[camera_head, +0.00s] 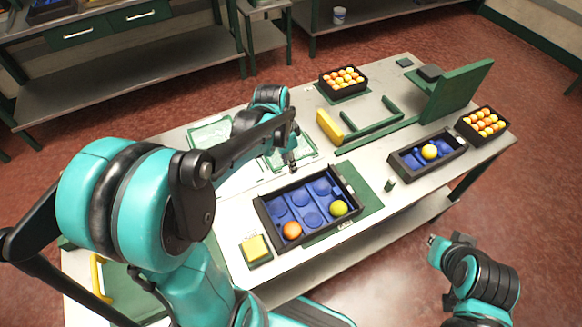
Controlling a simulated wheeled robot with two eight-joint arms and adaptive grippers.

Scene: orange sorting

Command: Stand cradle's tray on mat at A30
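A large black tray (262,217) with blue round pockets lies on a green mat (371,207) near the table's front edge. It holds an orange fruit (291,230) and a yellow-green fruit (338,208). A smaller black tray (403,172) with blue pockets, to the right, holds one yellow fruit (429,151). I cannot tell which one is the cradle's tray, and no A30 label is readable. My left gripper (292,163) points down over a green-framed mat (309,158) behind the large tray; its fingers are too small to judge. My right gripper (434,241) is off the table's front edge, its opening unclear.
Black crates of several oranges stand at the back (343,91) and at the right end (486,137). A green rack (372,127) with a yellow block (329,126) and an upright green panel (462,92) stand between them. A yellow sponge-like block (255,247) sits front left.

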